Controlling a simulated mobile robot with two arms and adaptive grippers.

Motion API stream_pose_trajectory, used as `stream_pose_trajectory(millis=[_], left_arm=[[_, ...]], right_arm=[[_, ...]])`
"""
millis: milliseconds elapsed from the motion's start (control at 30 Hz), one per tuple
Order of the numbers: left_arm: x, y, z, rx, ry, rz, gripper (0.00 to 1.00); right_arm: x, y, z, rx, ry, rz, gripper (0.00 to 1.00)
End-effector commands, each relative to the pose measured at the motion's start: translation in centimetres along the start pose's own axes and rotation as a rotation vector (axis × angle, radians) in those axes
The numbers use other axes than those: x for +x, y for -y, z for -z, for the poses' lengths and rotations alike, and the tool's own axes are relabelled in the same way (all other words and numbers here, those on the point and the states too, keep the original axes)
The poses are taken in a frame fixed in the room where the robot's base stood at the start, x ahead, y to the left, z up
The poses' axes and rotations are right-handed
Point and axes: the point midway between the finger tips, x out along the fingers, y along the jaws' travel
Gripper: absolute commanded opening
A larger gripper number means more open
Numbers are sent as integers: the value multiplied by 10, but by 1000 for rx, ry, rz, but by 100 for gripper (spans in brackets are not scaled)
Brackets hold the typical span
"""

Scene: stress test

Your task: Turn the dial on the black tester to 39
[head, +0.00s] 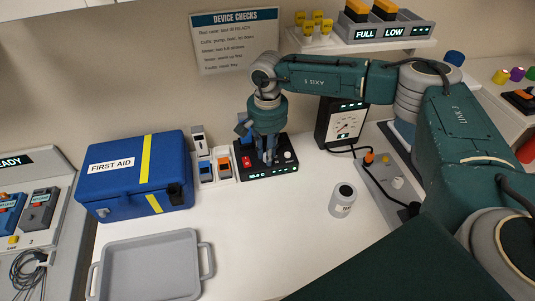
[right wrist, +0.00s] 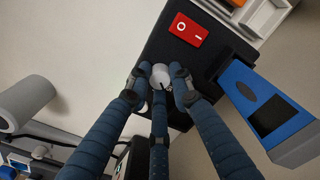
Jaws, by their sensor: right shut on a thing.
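The black tester (head: 267,177) stands at the back of the white table, with a red switch (head: 246,161) at its left and a lit display on its front, too small to read. My right gripper (head: 269,159) reaches down onto its top from above. In the right wrist view, my right gripper (right wrist: 160,84) is shut around a small pale grey dial (right wrist: 161,73), with fingers on both sides and one below. The red switch (right wrist: 188,30) lies beside it on the black housing (right wrist: 165,42). The dial's marks are hidden. My left gripper is not in view.
A blue handheld device (right wrist: 262,108) stands close beside the tester. A blue first-aid case (head: 135,178), a black gauge box (head: 341,123), a small jar (head: 342,201) and a grey tray (head: 150,268) stand around. The table middle is clear.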

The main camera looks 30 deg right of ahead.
Motion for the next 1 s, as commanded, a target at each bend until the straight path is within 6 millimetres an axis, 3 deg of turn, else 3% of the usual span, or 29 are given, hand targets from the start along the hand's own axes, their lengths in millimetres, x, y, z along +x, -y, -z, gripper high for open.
stream_pose_trajectory(millis=[1000], left_arm=[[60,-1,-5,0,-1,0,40]], right_arm=[[1,1,2,953,-1,6,0]])
